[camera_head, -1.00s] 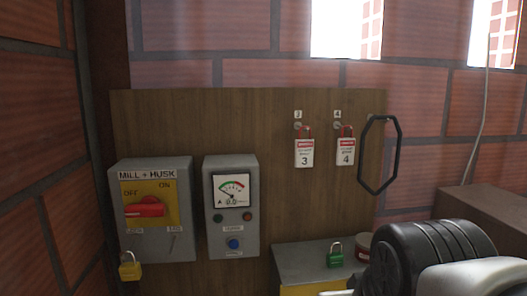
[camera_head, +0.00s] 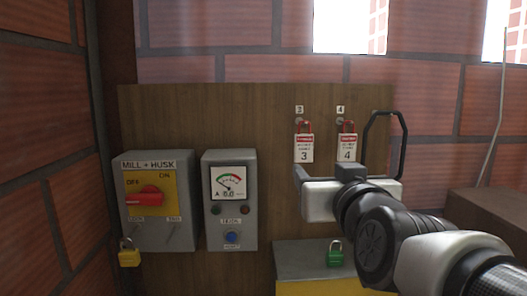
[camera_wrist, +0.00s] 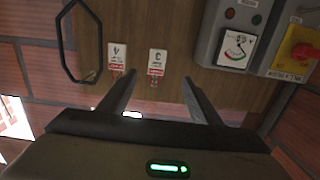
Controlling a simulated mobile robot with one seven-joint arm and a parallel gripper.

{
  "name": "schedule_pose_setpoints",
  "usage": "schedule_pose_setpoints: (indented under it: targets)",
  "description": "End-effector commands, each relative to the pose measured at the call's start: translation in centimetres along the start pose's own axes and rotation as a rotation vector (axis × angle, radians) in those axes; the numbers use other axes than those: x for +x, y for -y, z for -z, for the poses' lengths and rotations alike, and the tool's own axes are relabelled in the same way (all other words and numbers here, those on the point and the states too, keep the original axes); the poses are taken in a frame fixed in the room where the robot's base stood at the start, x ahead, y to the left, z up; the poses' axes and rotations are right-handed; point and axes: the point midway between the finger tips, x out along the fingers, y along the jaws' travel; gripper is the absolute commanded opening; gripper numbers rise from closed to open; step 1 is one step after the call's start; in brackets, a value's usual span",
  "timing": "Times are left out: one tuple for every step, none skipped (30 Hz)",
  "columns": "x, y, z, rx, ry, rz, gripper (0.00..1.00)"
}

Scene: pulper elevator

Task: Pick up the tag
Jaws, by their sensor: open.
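Two white-and-red tags hang from red shackles on a wooden board. The tag marked 3 (camera_head: 304,149) is on the left and the tag marked 4 (camera_head: 347,148) is on the right. My gripper (camera_head: 323,172) is open and empty, just below the tags in the head view. In the wrist view, which is upside down, the tag marked 3 (camera_wrist: 157,62) shows between and beyond my open fingertips (camera_wrist: 160,80). The tag marked 4 (camera_wrist: 117,54) is left of the left finger there. I see no contact with either tag.
A black loop (camera_head: 404,140) hangs on the board right of the tags, close to my gripper. A grey meter box (camera_head: 229,222) and the MILL + HUSK switch box (camera_head: 155,215) stand to the left. A green padlock (camera_head: 335,254) sits below on a grey box (camera_head: 295,262).

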Motion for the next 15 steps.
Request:
schedule_pose_setpoints:
  targets:
    - [0.2, -0.2, 0.6, 0.0, -0.029, -0.007, 0.58]
    - [0.3, -0.2, 0.9, 0.0, -0.041, -0.011, 0.58]
    - [0.6, -0.3, 1.2, 0.0, -0.051, -0.014, 0.58]
    - [1.0, -0.3, 1.3, 0.0, -0.054, -0.014, 0.58]
    - [1.4, -0.3, 1.4, -0.001, -0.055, -0.015, 0.58]
    - [2.0, -0.3, 1.4, -0.001, -0.053, -0.014, 0.58]
    - [2.6, -0.3, 1.4, -0.001, -0.051, -0.014, 0.58]
    - [3.3, -0.3, 1.5, -0.001, -0.052, -0.014, 0.58]
    - [4.2, -0.3, 1.5, -0.002, -0.05, -0.013, 0.58]
    - [4.8, -0.3, 1.5, -0.002, -0.051, -0.013, 0.58]
    - [5.5, -0.3, 1.5, -0.003, -0.051, -0.014, 0.58]
    - [6.4, -0.3, 1.6, -0.001, -0.05, -0.013, 0.58]
    - [7.0, -0.4, 1.7, -0.001, -0.052, -0.014, 0.58]
    - [7.7, -0.3, 1.6, -0.002, -0.05, -0.013, 0.58]
    - [8.6, -0.3, 1.7, -0.003, -0.051, -0.013, 0.58]
